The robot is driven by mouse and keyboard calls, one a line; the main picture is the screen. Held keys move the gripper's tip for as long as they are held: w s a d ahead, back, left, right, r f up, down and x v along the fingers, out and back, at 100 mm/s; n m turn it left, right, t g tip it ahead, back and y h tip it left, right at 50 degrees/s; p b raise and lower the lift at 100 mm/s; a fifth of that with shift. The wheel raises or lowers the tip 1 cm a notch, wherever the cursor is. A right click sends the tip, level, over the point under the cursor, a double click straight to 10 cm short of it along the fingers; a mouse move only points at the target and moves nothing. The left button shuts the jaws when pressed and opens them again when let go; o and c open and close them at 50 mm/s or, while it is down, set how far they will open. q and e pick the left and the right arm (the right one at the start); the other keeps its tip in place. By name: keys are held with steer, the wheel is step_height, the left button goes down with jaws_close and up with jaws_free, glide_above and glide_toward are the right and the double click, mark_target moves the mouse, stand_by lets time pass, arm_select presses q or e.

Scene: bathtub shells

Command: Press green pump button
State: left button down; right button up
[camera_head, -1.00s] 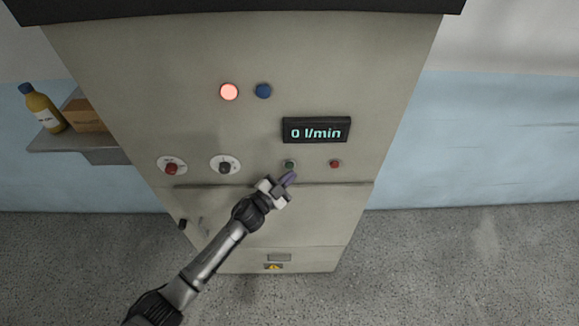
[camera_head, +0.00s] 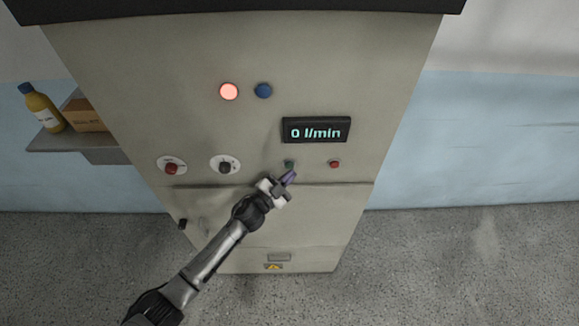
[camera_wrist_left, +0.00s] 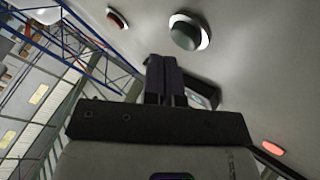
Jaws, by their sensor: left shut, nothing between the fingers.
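The green pump button (camera_head: 289,164) is small and dark green, on the cabinet front below the flow display (camera_head: 316,130), which reads 0 l/min. My left gripper (camera_head: 290,176) is shut and empty, its purple-grey fingertips just below the button. In the left wrist view the green button (camera_wrist_left: 184,34) with its pale rim lies just beyond the closed fingers (camera_wrist_left: 165,75). I cannot tell whether the fingertips touch it. My right gripper is in neither view.
A red button (camera_head: 335,164) sits right of the green one. Two knobs, a dark one (camera_head: 225,167) and a red one (camera_head: 171,168), sit left. A lit red lamp (camera_head: 229,91) and a blue button (camera_head: 263,90) are above. A shelf (camera_head: 75,143) holds a bottle (camera_head: 42,108) and box (camera_head: 86,115).

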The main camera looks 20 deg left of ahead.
arm_select(q)
steer(key=shift+w+a, duration=0.15)
steer(key=shift+w, duration=0.15)
steer(key=shift+w, duration=0.1)
stand_by(0.4)
steer(key=shift+w+a, duration=0.15)
steer(key=shift+w, duration=0.15)
stand_by(0.3)
steer(key=shift+s, duration=0.1)
stand_by(0.3)
steer(key=shift+s+d, duration=0.3)
steer(key=shift+s, duration=0.4)
steer(key=s+p, duration=0.1)
steer(key=s+d, duration=0.1)
steer(key=s, duration=0.1)
steer(key=s+d+p, duration=0.1)
steer(key=shift+s+p, duration=0.3)
steer(key=shift+p, duration=0.05)
